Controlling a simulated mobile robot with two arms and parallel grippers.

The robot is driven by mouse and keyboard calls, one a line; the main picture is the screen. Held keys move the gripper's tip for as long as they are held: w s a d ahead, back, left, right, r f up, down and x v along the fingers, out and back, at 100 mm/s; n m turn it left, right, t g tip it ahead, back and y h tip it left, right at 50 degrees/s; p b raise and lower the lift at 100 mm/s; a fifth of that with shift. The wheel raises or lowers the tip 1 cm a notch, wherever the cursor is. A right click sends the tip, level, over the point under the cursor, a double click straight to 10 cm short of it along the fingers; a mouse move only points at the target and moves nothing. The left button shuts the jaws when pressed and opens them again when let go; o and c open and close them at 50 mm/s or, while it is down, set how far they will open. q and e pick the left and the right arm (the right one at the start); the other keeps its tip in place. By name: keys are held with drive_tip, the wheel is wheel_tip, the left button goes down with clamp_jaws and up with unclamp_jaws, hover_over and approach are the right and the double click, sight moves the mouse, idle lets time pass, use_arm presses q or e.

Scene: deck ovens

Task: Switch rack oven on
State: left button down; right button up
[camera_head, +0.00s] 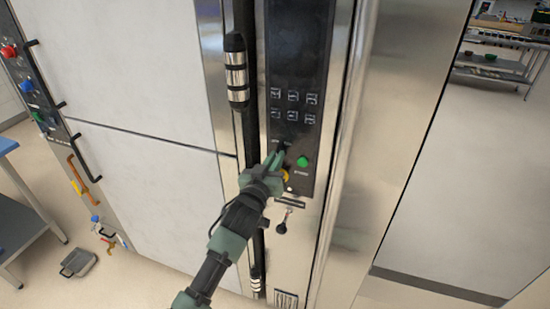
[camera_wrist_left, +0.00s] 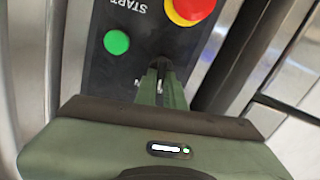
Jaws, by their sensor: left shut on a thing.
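The rack oven's black control panel (camera_head: 292,65) stands upright in the middle of the head view. My left gripper (camera_head: 279,153) is at its lower part, with its green fingers shut on a small dark switch knob (camera_wrist_left: 160,63), mostly hidden between the fingertips in the left wrist view. A green button (camera_head: 303,161) sits just right of the gripper; it also shows in the wrist view (camera_wrist_left: 116,42), beside the word START. A red button with a yellow ring (camera_wrist_left: 189,9) is partly cut off there. My right gripper is not in view.
A long vertical door handle (camera_head: 236,70) runs just left of the panel. A small black-ended lever (camera_head: 281,227) sticks out below it. Another panel with coloured buttons (camera_head: 38,85) is at far left. A metal shelf rack (camera_head: 495,58) stands at back right; open floor lies before it.

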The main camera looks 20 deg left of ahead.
use_arm(q)
drive_tip(key=m, duration=0.4)
drive_tip(key=shift+d+m, duration=0.15)
drive_tip(key=shift+m, duration=0.15)
drive_tip(key=shift+d+m+p, duration=0.1)
drive_tip(key=shift+m+p, duration=0.2)
drive_tip(key=shift+m, duration=1.4)
drive_tip(key=c, duration=1.5)
unclamp_jaws()
drive_tip(key=shift+f, duration=0.1)
